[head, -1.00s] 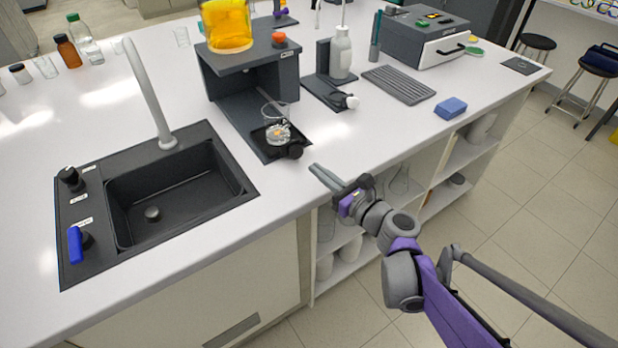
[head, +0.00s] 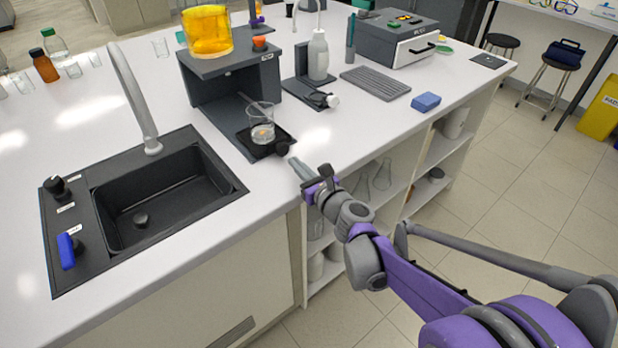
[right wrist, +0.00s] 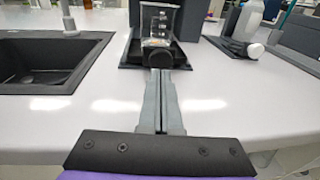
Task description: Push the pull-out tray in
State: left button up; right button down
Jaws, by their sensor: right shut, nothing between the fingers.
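The pull-out tray (head: 247,141) is a dark, shallow tray at the foot of the black rig (head: 220,95), jutting out from under its raised platform. A dark round knob (head: 283,147) is on its front. A clear glass beaker (head: 262,122) stands upright on the tray. My right gripper (head: 292,160) is shut and empty, its fingertips pointing at the knob. In the right wrist view the fingertips (right wrist: 160,74) lie right before the knob (right wrist: 157,55); I cannot tell whether they touch. My left gripper is not in view.
A black sink (head: 160,200) with a tall grey faucet (head: 135,95) lies left of the tray. A vessel of orange liquid (head: 207,30) sits on top of the rig. A white bottle (head: 318,55), a ribbed grey mat (head: 375,82) and a blue sponge (head: 426,102) are to the right.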

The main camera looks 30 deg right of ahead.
send_near(266, 137)
jog(key=shift+d+f, duration=0.6)
jog(key=shift+d, duration=0.2)
jog(key=shift+s, duration=0.1)
jog(key=w, duration=0.4)
jog(key=w+p, duration=0.1)
jog(key=w, duration=0.4)
jog(key=w+a, duration=0.1)
jog(key=w, duration=0.3)
jog(key=shift+w, duration=0.2)
